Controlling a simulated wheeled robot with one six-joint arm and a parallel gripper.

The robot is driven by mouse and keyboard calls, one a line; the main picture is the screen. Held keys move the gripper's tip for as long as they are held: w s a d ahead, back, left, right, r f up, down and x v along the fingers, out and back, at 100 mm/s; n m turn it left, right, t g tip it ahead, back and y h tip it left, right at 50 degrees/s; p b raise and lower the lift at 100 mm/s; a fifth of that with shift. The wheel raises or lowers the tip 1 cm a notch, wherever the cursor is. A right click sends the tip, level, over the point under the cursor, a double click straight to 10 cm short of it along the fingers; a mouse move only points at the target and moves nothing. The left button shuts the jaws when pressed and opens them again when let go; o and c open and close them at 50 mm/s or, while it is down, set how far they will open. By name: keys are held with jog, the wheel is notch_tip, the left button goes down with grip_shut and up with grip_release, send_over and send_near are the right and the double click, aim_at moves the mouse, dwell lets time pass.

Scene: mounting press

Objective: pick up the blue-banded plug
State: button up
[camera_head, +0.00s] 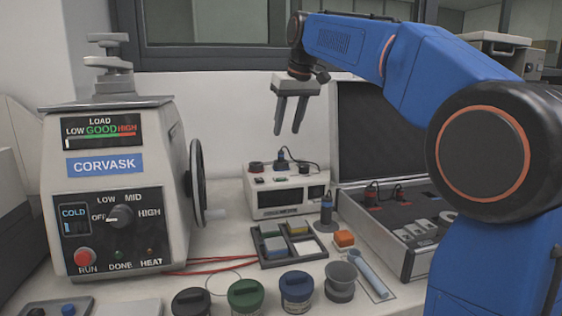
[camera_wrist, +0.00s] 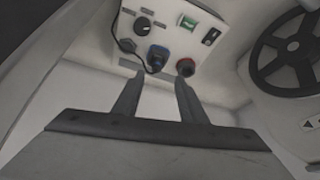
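My gripper (camera_head: 287,131) is raised above the small white box (camera_head: 272,213), pointing down with its two fingers apart and nothing between them. A plug with blue on it (camera_head: 281,160) stands on top of this box, with a dark cable running right. In the wrist view my gripper (camera_wrist: 160,79) is open, and a blue-ringed plug (camera_wrist: 157,56) with a looping dark cable sits on a light panel just beyond the fingertips, apart from them. A dark cylinder with a blue band (camera_head: 326,209) also stands upright on a grey round base, right of the box.
The press (camera_head: 122,190) stands left with its handwheel (camera_head: 198,185). An open case (camera_head: 400,262) holds red-banded parts at right. A divided tray (camera_head: 262,262), lidded jars (camera_head: 245,295) and an orange block (camera_head: 344,238) are in front. A red connector (camera_wrist: 185,67) sits beside the blue-ringed plug.

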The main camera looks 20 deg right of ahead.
aim_at(282, 152)
jog(key=shift+w+d+x, duration=0.1)
jog(key=shift+w+x, duration=0.05)
jog(key=shift+x, duration=1.45)
jog(key=shift+w+d+x, duration=0.1)
jog(key=shift+x, duration=1.5)
jog(key=shift+w+d+x, duration=0.1)
jog(key=shift+w+x, duration=0.05)
jog(key=shift+x, duration=1.45)
jog(key=shift+r, duration=0.1)
jog(key=shift+c, duration=0.5)
grip_shut()
